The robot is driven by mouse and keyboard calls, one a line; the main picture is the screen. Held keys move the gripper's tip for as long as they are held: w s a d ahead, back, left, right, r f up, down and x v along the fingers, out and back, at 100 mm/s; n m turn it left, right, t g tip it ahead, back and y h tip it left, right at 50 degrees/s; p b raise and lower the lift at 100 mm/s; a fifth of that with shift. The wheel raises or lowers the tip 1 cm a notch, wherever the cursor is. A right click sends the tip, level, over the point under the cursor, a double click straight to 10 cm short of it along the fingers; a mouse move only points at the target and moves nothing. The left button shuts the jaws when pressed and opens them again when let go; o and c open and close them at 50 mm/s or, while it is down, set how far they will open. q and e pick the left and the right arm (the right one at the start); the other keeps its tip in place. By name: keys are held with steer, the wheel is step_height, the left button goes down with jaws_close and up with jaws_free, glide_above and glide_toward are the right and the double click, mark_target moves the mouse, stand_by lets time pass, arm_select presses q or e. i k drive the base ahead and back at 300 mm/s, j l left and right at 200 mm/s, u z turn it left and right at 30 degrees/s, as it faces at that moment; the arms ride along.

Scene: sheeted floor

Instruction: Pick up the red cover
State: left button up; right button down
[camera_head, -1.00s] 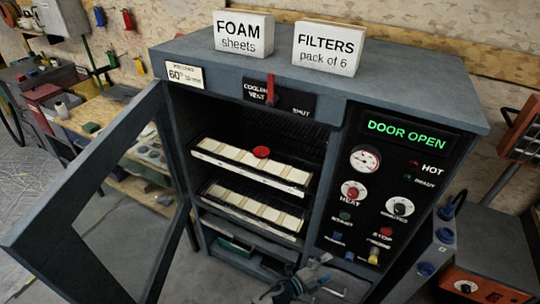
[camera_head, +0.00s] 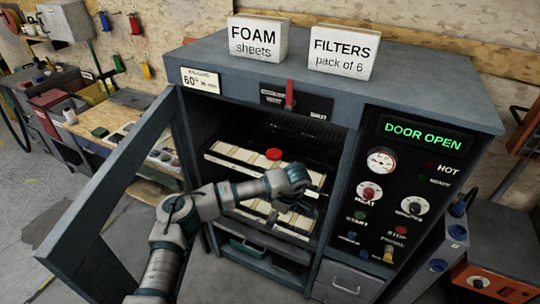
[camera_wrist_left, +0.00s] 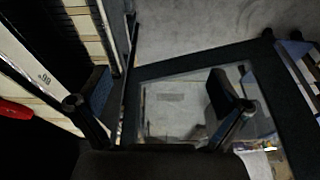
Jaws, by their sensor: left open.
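The red cover (camera_head: 273,154) is a small round red piece lying on the upper rack (camera_head: 228,152) inside the open cabinet. Part of a red thing, probably the cover, shows at the left edge of the left wrist view (camera_wrist_left: 14,111). My left gripper (camera_head: 316,197) is at the cabinet opening, to the right of and below the cover in the head view, and apart from it. Its two fingers are spread and empty in the left wrist view (camera_wrist_left: 160,100). My left forearm hides part of the lower rack (camera_head: 293,221). My right gripper is not in view.
The cabinet door (camera_head: 112,185) stands open at the left. A control panel (camera_head: 405,190) with knobs and a "DOOR OPEN" display is on the right. A red lever (camera_head: 290,95) is above the opening. Foam (camera_head: 257,38) and filter (camera_head: 343,52) boxes stand on top.

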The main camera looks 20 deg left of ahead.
mark_target(274, 154)
steer(key=i+l, duration=0.15)
steer(key=i, duration=0.85)
